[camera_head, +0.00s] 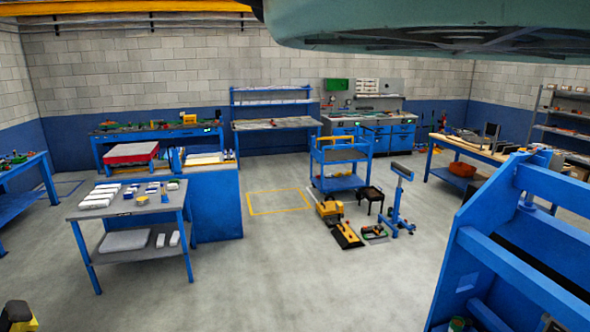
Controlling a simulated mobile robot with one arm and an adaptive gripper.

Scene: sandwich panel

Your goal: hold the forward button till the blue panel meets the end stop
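I cannot pick out a forward button or an end stop in this view. A large blue framed structure (478,240) with thick rails fills the lower right and is cut off by the picture edge. I cannot tell whether the blue panel is part of it.
A blue table (85,210) with white blocks stands left. A blue cart (342,181), yellow-black items (346,236) and a blue stand (397,200) are mid-right. Benches line the back wall. A pale green body (430,22) hangs overhead. The centre floor is clear.

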